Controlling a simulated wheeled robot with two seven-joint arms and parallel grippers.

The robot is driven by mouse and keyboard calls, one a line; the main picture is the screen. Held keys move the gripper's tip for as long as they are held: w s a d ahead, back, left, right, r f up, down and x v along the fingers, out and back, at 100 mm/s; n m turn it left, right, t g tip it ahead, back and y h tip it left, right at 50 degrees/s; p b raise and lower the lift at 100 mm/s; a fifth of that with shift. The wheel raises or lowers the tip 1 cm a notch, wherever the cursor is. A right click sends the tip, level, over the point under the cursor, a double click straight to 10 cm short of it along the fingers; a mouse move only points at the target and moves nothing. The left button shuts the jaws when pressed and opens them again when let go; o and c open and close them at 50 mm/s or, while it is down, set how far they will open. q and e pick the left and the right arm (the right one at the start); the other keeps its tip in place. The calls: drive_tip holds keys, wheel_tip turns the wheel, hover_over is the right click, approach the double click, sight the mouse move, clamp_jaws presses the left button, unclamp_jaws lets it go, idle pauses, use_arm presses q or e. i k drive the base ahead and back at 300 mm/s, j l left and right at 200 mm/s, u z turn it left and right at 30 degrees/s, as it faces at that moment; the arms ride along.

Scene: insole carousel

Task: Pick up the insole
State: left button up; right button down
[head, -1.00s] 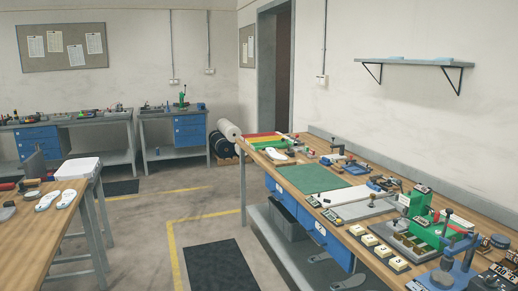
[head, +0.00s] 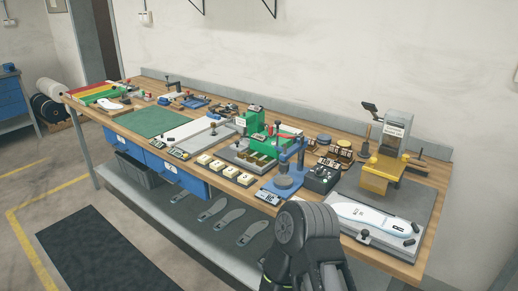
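In the head view a white and pale blue insole (head: 372,218) lies flat on a light plate at the right end of the long workbench. A small dark mark shows on it. Another white insole (head: 107,103) lies at the far left end of the same bench. Part of one of my arms, dark grey, rises at the bottom centre, in front of the bench edge. Neither gripper's fingers can be seen.
A yellow and grey press (head: 388,160) stands behind the plate. A blue press (head: 291,160) and a green machine (head: 262,150) stand to its left. Several grey insole shapes (head: 214,209) lie on the lower shelf. A dark floor mat (head: 95,250) lies in front.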

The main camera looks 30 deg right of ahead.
sight(396, 228)
drive_tip(key=k+l+z, duration=0.15)
drive_tip(key=z, duration=1.55)
drive_tip(key=u, duration=0.5)
drive_tip(key=l+u, duration=0.45)
drive_tip(key=k+l+u, duration=0.1)
drive_tip(key=l+u, duration=0.35)
drive_tip(key=k+l+u, duration=0.15)
drive_tip(key=l+u, duration=0.15)
drive_tip(key=u, duration=0.15)
drive_tip(key=k+l, duration=0.2)
drive_tip(key=l, duration=0.2)
drive_tip(key=k+l+u, duration=0.1)
drive_tip(key=k+l, duration=0.15)
drive_tip(key=l, duration=0.1)
